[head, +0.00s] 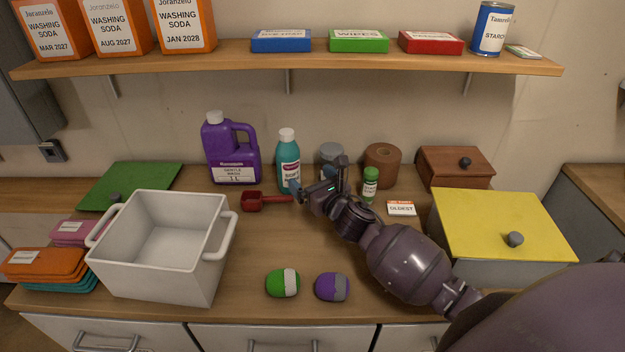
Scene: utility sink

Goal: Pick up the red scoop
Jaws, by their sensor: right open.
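The red scoop (254,202) lies on the wooden counter in the middle, behind and right of the white bin. Its cup is at the left and its handle points right, toward my right gripper. My right gripper (295,190) is open, with its fingertips at or just above the end of the scoop's handle. Whether a finger touches the handle cannot be told. My left gripper is not in view.
A teal bottle (287,162) stands close behind the gripper, with a purple jug (231,152) to its left. A green-capped bottle (370,186) stands right of the gripper. The white bin (160,269) is front left. Green (282,283) and purple (331,287) rounded items lie in front.

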